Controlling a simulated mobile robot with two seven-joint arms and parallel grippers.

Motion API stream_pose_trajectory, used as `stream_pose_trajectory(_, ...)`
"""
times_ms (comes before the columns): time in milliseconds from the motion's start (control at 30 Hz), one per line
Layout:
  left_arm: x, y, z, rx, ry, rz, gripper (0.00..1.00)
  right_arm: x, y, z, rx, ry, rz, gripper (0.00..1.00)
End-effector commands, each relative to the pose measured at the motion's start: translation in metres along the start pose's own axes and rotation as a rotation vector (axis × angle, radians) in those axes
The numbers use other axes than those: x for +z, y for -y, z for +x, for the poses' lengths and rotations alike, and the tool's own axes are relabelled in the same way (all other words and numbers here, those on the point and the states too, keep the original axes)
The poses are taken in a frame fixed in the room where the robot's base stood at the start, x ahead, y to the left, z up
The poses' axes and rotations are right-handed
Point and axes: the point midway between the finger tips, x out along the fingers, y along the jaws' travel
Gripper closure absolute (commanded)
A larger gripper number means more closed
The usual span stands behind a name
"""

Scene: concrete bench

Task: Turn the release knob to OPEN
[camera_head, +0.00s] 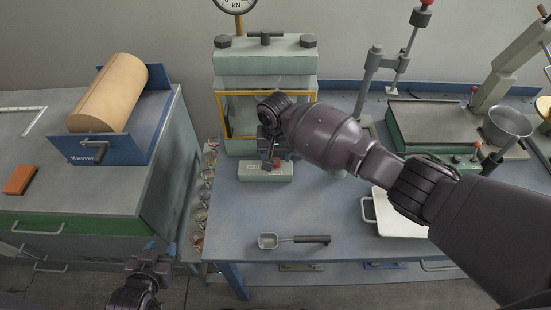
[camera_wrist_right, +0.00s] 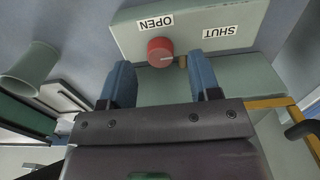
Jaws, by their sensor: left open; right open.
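The red release knob (camera_wrist_right: 160,50) is on a pale green block (camera_wrist_right: 135,35) in the right wrist view. The white OPEN label (camera_wrist_right: 154,22) and SHUT label (camera_wrist_right: 222,32) read upside down there, with OPEN right by the knob. My right gripper (camera_wrist_right: 160,66) is open, its two blue fingers spread either side of the knob in that view; I cannot tell if they touch it. In the head view my right gripper (camera_head: 269,160) is over the green block (camera_head: 265,173) at the press foot, largely hiding the knob. My left gripper (camera_head: 148,264) is low at the left, away from the knob.
The green press (camera_head: 265,62) with its yellow frame stands behind the block. A scoop (camera_head: 290,240) lies near the bench front, with a white tray (camera_head: 405,222) to its right. The bench between block and scoop is clear.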

Motion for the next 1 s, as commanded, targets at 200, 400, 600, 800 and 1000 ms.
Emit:
stream_pose_trajectory(200, 0.0, 0.0, 0.002, 0.001, -0.004, 0.001, 0.57, 0.0, 0.0, 0.019, 0.0, 0.001, 0.0, 0.43)
stream_pose_trajectory(400, -0.001, -0.001, 0.002, 0.001, -0.006, 0.001, 0.57, 0.0, 0.0, 0.022, -0.001, 0.0, 0.0, 0.43)
stream_pose_trajectory(600, -0.002, -0.001, 0.002, 0.001, -0.006, 0.001, 0.57, 0.0, 0.0, 0.022, -0.001, 0.0, 0.0, 0.49)
stream_pose_trajectory(800, -0.002, -0.001, 0.002, 0.001, -0.007, 0.001, 0.57, 0.0, 0.0, 0.022, -0.001, 0.0, 0.0, 0.8)
stream_pose_trajectory(1000, -0.002, 0.0, 0.002, 0.001, -0.007, 0.001, 0.57, 0.0, 0.0, 0.022, -0.001, 0.0, -0.003, 0.93)
